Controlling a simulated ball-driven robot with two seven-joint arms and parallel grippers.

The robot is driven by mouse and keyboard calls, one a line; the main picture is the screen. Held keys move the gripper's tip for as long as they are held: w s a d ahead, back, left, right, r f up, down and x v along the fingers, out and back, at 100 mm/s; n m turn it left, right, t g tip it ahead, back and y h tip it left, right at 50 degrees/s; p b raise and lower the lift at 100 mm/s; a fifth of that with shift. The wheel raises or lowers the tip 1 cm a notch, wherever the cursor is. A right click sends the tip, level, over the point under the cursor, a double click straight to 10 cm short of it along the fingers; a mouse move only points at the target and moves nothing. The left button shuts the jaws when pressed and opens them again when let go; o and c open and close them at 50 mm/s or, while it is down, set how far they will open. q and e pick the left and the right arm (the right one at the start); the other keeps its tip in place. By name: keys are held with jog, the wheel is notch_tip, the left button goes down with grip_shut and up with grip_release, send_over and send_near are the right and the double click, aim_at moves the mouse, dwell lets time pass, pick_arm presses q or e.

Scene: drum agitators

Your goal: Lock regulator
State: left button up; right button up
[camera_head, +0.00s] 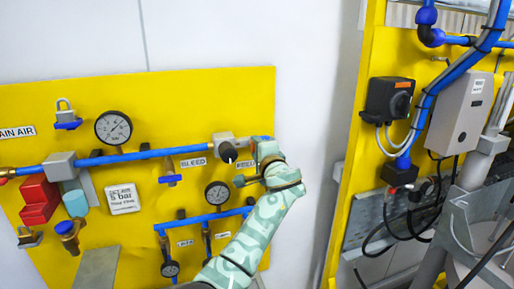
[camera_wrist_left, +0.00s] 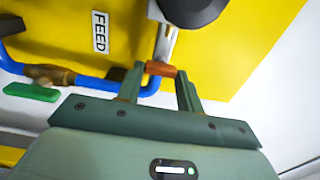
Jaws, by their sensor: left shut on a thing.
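The regulator (camera_head: 222,144), a grey block with a black knob, sits at the right end of the upper blue pipe on the yellow panel. My left gripper (camera_head: 252,166) is just right of it, close to the panel. In the left wrist view its fingers (camera_wrist_left: 161,70) are shut on a small orange-brown piece (camera_wrist_left: 161,69), below a large dark round part (camera_wrist_left: 190,8) and a grey metal part (camera_wrist_left: 164,42). I cannot tell whether the held piece is attached to anything. My right gripper is not in view.
A gauge (camera_head: 113,127) and a padlock-like item (camera_head: 65,115) are on the upper left panel. Red blocks (camera_head: 38,199) are on the left. A second yellow frame (camera_head: 352,180) with boxes and cables stands at right.

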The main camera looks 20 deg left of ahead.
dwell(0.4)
pick_arm(q)
jog(key=o, duration=1)
jog(key=shift+w, duration=0.1)
jog(key=shift+a+f, duration=0.1)
